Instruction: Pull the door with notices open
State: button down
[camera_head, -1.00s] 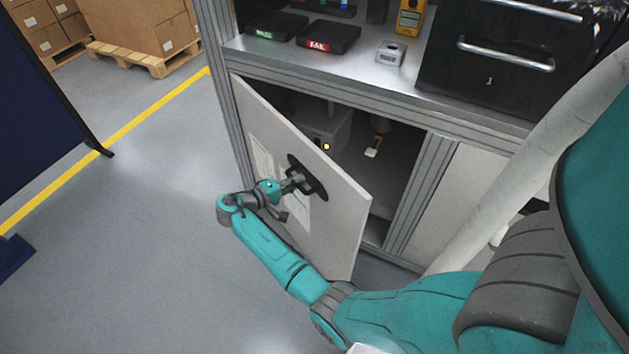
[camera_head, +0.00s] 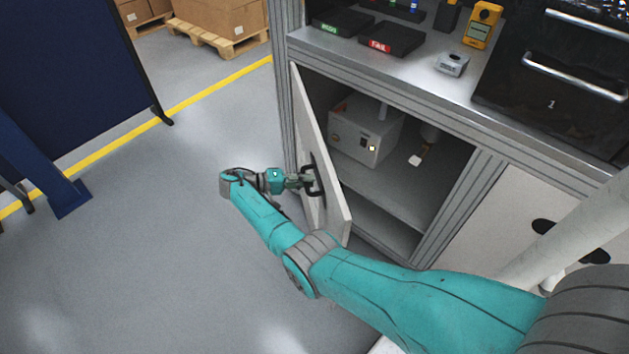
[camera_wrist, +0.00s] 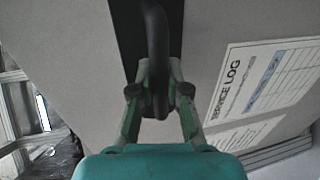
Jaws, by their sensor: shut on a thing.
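The door with notices (camera_head: 335,205) is a light grey panel, hinged at its left side and swung well out from the cabinet. In the wrist view its face (camera_wrist: 215,25) carries a printed sheet headed SERVICE LOG (camera_wrist: 265,80) and part of another sheet below it. My gripper (camera_head: 308,181) is at the door's dark handle. In the wrist view my gripper (camera_wrist: 158,95) has its fingers closed on the black handle bar (camera_wrist: 156,40). The notices are hidden from the head view by the door's steep angle.
Inside the open cabinet (camera_head: 385,190) stand a grey box (camera_head: 365,130) and a small white-and-tan item (camera_head: 419,155). A closed panel with dark handles (camera_head: 500,225) is at right. A blue screen (camera_head: 70,75) stands at left. The floor left of the door is clear.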

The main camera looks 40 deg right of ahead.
jog(key=shift+w+a+g, duration=0.3)
jog(key=shift+w+a, duration=0.25)
jog(key=shift+a, duration=0.1)
jog(key=shift+a, duration=0.1)
jog(key=c, duration=1.1)
grip_release()
jog(key=shift+c, duration=0.2)
